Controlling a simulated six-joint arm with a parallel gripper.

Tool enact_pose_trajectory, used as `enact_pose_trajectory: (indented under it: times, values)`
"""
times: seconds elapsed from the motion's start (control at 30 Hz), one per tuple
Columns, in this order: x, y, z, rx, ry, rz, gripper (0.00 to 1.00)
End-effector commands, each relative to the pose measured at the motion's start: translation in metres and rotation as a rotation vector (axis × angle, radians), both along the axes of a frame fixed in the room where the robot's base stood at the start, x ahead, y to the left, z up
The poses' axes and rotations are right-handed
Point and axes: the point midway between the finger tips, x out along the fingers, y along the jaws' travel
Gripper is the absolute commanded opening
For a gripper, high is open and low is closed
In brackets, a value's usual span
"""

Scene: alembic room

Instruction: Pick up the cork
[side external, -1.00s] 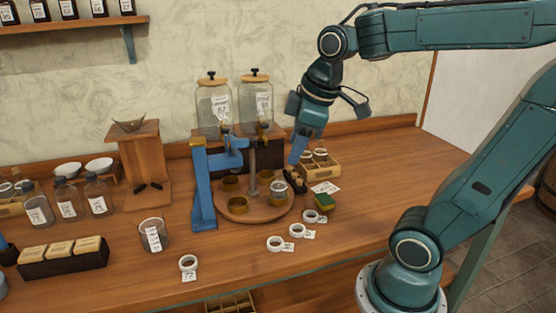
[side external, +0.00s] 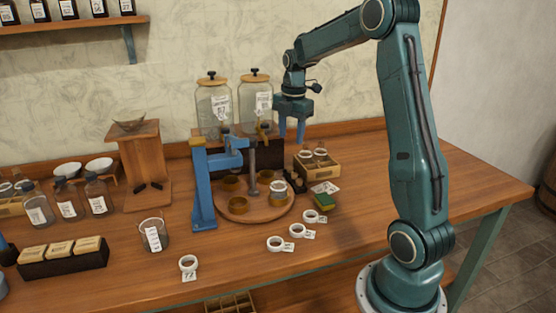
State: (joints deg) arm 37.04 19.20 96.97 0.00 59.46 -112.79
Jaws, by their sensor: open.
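My gripper (side external: 291,138) is open and empty. A small dark holder (side external: 299,188) stands on the table below the gripper, beside the round wooden tray. Small light-brown pieces (side external: 291,176) show at its top. They look like corks, but are too small to tell for sure. The fingers are well above the holder and touch nothing.
The round tray (side external: 238,216) with brass cups and a blue press (side external: 201,190) are left. Two glass jars (side external: 213,105) stand behind. The table's right side is clear.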

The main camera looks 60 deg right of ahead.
Motion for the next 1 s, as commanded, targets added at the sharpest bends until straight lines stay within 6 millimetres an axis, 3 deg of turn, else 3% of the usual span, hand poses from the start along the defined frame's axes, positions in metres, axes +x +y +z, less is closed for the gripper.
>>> enact_pose_trajectory:
  times: [0.1,0.33,0.77,1.0]
  values:
    - [0.000,-0.031,-0.022,0.015,0.033,0.093,0.47]
    - [-0.004,-0.065,-0.047,0.035,0.062,0.222,0.47]
    - [-0.005,-0.070,-0.059,0.040,0.068,0.250,0.47]
    - [-0.005,-0.070,-0.088,0.042,0.069,0.249,0.47]
